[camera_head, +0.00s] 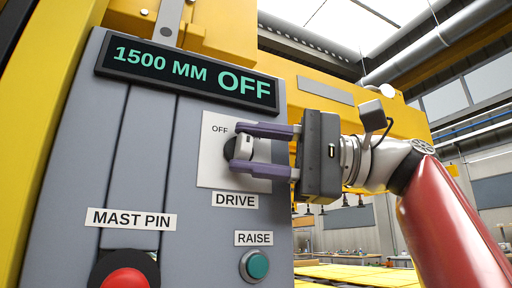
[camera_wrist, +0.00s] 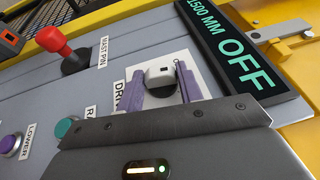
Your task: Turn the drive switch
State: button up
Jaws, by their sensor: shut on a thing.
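The drive switch (camera_head: 243,147) is a grey-white knob on a dark round base, on a white plate (camera_head: 213,178) marked OFF, above the label DRIVE. It also shows in the wrist view (camera_wrist: 158,76). My gripper (camera_head: 238,149) has its two purple fingers above and below the knob and is shut on it. In the wrist view the fingers of my gripper (camera_wrist: 158,86) stand on either side of the knob. The display (camera_head: 190,75) reads 1500 MM OFF. Part of the plate is hidden behind the fingers.
Below the switch is a teal RAISE button (camera_head: 258,265). A red MAST PIN knob (camera_head: 126,279) is at lower left. The wrist view also shows a purple LOWER button (camera_wrist: 9,144). Yellow machine framing (camera_head: 340,105) runs behind the grey panel.

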jog(key=o, duration=1)
jog(key=shift+c, duration=0.2)
jog(key=shift+d, duration=0.1)
jog(key=w+d+f, duration=0.1)
jog(key=d, duration=0.6)
jog(key=shift+d, duration=0.2)
jog(key=shift+w, duration=0.1)
